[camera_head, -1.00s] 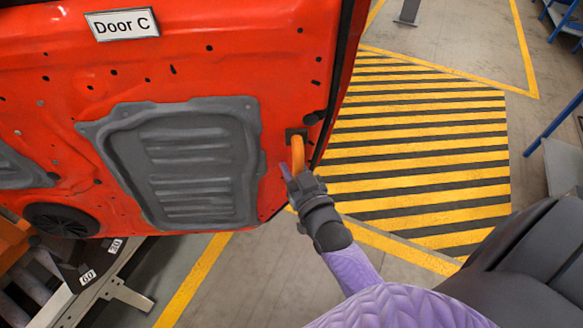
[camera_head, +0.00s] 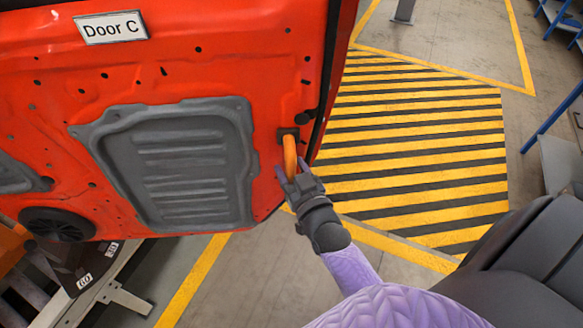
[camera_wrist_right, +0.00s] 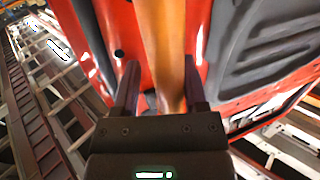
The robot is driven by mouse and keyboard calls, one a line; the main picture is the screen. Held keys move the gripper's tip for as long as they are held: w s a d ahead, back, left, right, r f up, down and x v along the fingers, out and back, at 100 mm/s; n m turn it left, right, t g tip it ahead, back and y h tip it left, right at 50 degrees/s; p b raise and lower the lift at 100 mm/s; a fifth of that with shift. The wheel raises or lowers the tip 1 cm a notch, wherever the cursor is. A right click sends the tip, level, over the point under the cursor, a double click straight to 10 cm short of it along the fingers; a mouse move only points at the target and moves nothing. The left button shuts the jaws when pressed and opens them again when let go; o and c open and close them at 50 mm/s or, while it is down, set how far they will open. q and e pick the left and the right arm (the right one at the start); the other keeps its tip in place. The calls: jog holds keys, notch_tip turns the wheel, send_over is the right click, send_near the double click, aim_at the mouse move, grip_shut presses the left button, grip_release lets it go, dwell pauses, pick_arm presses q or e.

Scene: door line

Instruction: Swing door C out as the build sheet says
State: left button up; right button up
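Door C (camera_head: 270,60) is a red door panel with a white "Door C" label (camera_head: 111,27) and a grey inner panel (camera_head: 185,165). An orange handle (camera_head: 289,150) sticks out near its right edge. My right gripper (camera_head: 291,173) is at the handle, with one finger on each side of it. In the right wrist view the handle (camera_wrist_right: 166,50) runs between the two fingers (camera_wrist_right: 162,88). My left gripper is not in view. No build sheet shows.
A yellow-and-black striped floor area (camera_head: 415,150) lies right of the door and is clear. A metal rail frame with number tags (camera_head: 84,281) stands below the door at the left. A post (camera_head: 404,10) and blue racks (camera_head: 560,20) stand farther off.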

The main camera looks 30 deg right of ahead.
dwell(0.3)
